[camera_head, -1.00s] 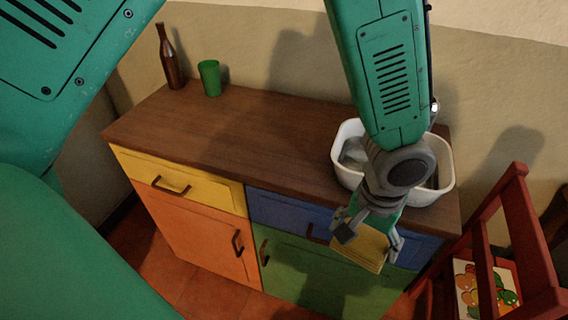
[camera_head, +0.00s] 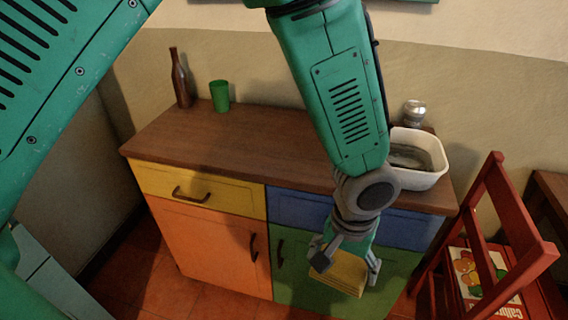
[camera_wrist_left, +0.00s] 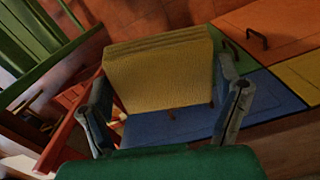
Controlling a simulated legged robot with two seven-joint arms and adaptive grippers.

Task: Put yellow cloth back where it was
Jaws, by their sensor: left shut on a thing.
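The yellow cloth (camera_head: 343,274), a folded, flat stack, is held in my left gripper (camera_head: 343,262) in front of the cabinet's green door. In the left wrist view the cloth (camera_wrist_left: 160,72) lies between the two fingers of my left gripper (camera_wrist_left: 165,88), which is shut on it. The cloth hangs clear of the cabinet in the head view, below the worktop's level. My right gripper is not in view.
The wooden worktop (camera_head: 260,143) carries a brown bottle (camera_head: 181,80), a green cup (camera_head: 220,97), a white tub (camera_head: 420,180) and a can (camera_head: 413,113). A blue drawer (camera_head: 300,206) is closed. A red chair (camera_head: 500,215) stands at the right. The worktop's middle is clear.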

